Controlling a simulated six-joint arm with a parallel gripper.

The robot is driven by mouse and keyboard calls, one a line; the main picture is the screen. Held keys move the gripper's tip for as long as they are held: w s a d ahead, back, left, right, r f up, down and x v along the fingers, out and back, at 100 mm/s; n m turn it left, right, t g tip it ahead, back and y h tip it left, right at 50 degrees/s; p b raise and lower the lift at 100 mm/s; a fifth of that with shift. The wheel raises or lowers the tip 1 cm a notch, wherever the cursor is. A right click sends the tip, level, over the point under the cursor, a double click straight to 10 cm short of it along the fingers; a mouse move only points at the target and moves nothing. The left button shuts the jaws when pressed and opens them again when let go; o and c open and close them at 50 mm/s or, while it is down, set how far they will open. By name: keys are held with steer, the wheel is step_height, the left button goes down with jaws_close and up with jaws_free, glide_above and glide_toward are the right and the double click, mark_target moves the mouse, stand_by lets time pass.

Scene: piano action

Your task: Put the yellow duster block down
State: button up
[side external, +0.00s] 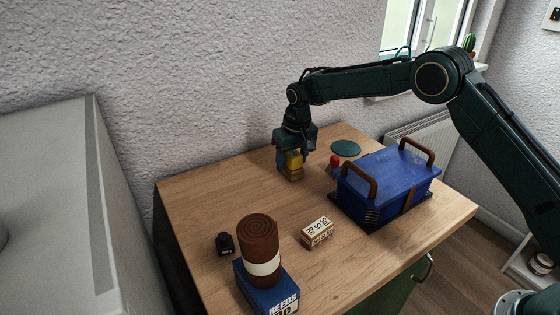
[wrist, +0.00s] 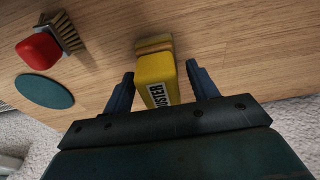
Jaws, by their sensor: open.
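The yellow duster block (side external: 292,162) stands on the wooden table near its back edge. In the wrist view the duster block (wrist: 156,78) shows a dark-lettered label and a tan strip at its far end. My gripper (side external: 290,157) is around the block, one finger on each side. In the wrist view my gripper (wrist: 162,88) is open, with gaps between the fingers and the block's sides. The block's far end appears to rest on the wood; its near end is partly hidden by my gripper.
A red-handled brush (wrist: 40,50) and a teal disc (wrist: 44,91) lie close by. A blue case (side external: 390,182) with brown handles stands to the right. A small box (side external: 317,233), a brown roll (side external: 259,245) on a blue box (side external: 268,293), and a black object (side external: 225,243) are in front.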

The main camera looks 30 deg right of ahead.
mark_target(296, 155)
steer(key=shift+r, duration=0.15)
steer(key=r, duration=0.4)
steer(key=s+r, duration=0.1)
steer(key=r, duration=0.6)
steer(key=shift+s+r, duration=0.35)
steer(key=shift+r, duration=0.05)
steer(key=shift+r, duration=0.1)
steer(key=s+d+r+t, duration=0.1)
steer(key=s+d+r, duration=0.2)
steer(key=s+r, duration=0.55)
steer(key=s+d+r+t, duration=0.1)
steer(key=s+d+r, duration=0.4)
steer(key=s, duration=0.7)
steer(key=s+f+t, duration=0.1)
steer(key=s+f, duration=0.1)
steer(key=s, duration=0.9)
steer(key=s+d+f+t, duration=0.1)
steer(key=s+f, duration=0.1)
steer(key=s, duration=0.9)
steer(key=shift+d+f, duration=0.25)
steer(key=shift+f, duration=0.1)
